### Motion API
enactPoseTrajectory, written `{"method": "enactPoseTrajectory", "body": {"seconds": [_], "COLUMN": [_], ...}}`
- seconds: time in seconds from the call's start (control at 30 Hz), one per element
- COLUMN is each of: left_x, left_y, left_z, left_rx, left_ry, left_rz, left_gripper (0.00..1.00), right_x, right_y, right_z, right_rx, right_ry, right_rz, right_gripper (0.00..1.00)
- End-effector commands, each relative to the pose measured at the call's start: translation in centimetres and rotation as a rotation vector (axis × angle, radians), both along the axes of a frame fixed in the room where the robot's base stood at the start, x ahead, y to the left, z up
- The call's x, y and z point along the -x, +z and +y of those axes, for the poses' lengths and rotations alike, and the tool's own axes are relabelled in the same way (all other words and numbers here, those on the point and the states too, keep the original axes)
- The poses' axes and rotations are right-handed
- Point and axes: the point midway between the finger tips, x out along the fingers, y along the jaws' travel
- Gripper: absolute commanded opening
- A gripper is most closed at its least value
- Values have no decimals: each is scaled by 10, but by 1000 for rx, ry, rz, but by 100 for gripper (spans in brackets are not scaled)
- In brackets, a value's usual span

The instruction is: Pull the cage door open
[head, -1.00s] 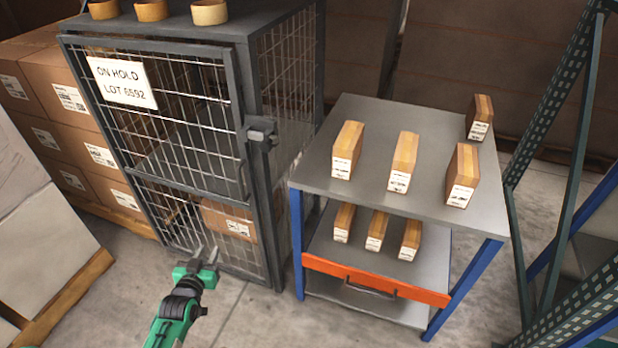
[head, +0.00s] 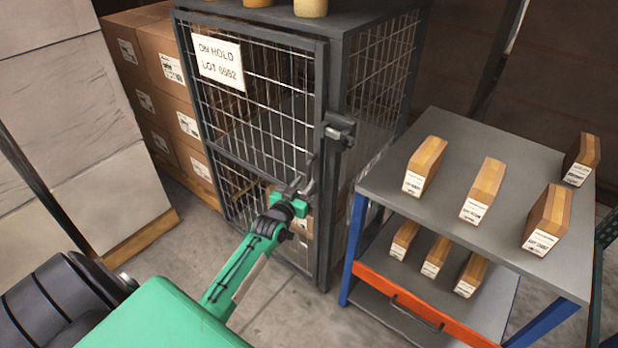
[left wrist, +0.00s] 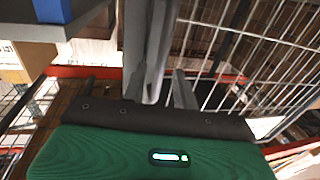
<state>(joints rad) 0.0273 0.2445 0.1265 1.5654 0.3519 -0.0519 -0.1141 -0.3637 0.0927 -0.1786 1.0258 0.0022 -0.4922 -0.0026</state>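The cage door (head: 255,120) is a wire mesh panel in a dark grey frame, with a white "ON HOLD" sign on it. It looks closed against the cage. Its upright grey handle (head: 313,168) is on the right side of the door, below a dark latch block (head: 340,131). My left gripper (head: 304,187) is at the handle's lower part. In the left wrist view, the handle (left wrist: 155,50) stands between the two spread fingers of my left gripper (left wrist: 157,90); a gap shows beside the right finger. My right gripper is out of view.
A grey table (head: 470,150) with a blue leg, orange drawer front and several small boxes stands close right of the cage. Stacked cartons (head: 165,90) and pale wrapped blocks (head: 70,110) are to the left. The floor before the door is partly clear.

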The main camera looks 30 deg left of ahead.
Motion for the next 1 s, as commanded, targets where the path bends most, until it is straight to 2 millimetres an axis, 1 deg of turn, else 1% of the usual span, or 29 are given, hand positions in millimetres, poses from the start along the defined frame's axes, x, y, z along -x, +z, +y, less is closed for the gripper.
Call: {"method": "enactPoseTrajectory", "body": {"seconds": [0.03,0.1,0.3,0.67,0.77,0.8,0.83,1.0], "left_x": [-9,-17,-33,-36,-36,-36,-36,-36], "left_y": [1,1,0,0,0,0,0,0], "left_z": [1,2,4,4,4,4,4,4], "left_rx": [0,0,-1,-1,0,0,0,0], "left_ry": [0,0,0,0,0,0,0,0], "left_rz": [-1,-1,0,1,1,1,1,1], "left_gripper": [29,29,29,29,11,4,0,0], "right_x": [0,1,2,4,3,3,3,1], "right_y": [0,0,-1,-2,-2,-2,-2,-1], "right_z": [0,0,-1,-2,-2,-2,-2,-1], "right_rx": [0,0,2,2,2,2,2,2], "right_ry": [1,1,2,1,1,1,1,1], "right_rz": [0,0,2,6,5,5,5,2], "right_gripper": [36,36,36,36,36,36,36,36]}}
